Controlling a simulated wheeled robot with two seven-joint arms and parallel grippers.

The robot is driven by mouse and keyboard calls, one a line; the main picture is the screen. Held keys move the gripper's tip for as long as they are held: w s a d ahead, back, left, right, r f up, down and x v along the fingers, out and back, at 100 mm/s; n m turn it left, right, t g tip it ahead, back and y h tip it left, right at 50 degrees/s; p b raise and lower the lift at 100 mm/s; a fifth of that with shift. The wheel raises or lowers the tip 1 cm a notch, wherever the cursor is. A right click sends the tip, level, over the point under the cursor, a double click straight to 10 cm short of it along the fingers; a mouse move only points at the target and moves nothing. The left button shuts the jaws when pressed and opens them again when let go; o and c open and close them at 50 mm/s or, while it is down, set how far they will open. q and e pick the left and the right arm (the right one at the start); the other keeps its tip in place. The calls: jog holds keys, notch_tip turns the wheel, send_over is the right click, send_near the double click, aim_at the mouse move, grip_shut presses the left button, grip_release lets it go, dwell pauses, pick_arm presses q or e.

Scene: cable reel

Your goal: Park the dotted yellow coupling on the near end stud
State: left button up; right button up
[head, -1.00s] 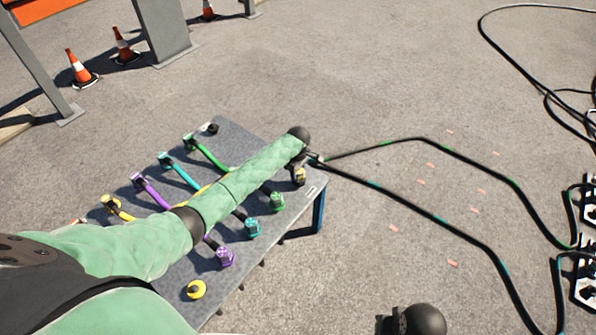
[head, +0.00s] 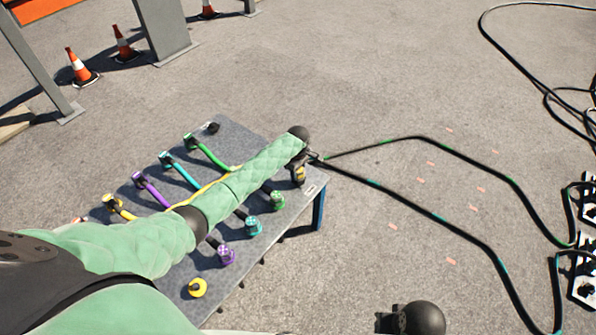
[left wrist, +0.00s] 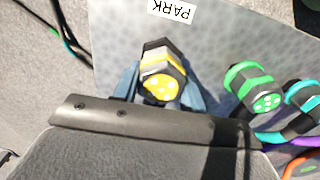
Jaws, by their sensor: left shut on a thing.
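The dotted yellow coupling (left wrist: 162,84) is between the two blue-grey fingers of my left gripper (left wrist: 160,92) in the left wrist view. Its yellow face with pale dots points at the camera, and a dark hexagonal part shows behind it. My left gripper is shut on it. In the head view the coupling (head: 299,174) is at the right edge of the grey table (head: 235,262), close to the white PARK label (left wrist: 172,9). No bare stud shows there; whether the coupling is on a stud or above it, I cannot tell.
Green (head: 277,200), teal (head: 253,226) and purple (head: 226,256) couplings stand along the table's near side. A yellow cap-like piece (head: 197,287) is at the near left. Black cables (head: 470,232) cross the ground right of the table. Traffic cones (head: 83,70) stand far back.

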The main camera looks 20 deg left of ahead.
pick_arm(q)
jog(key=shift+p, duration=0.5)
pick_arm(e)
jog(key=shift+r, duration=0.5)
pick_arm(q)
jog(key=shift+f, duration=0.4)
pick_arm(e)
jog(key=shift+f, duration=0.15)
pick_arm(q)
jog(key=o, duration=1.2)
jog(key=shift+r, duration=0.3)
jog(key=shift+r+b, duration=0.65)
jog(key=shift+r, duration=2.9)
pick_arm(e)
jog(key=shift+w+f, duration=0.2)
jog(key=shift+f, duration=1.05)
jog(key=shift+w+f, duration=0.15)
jog(key=shift+f, duration=1.1)
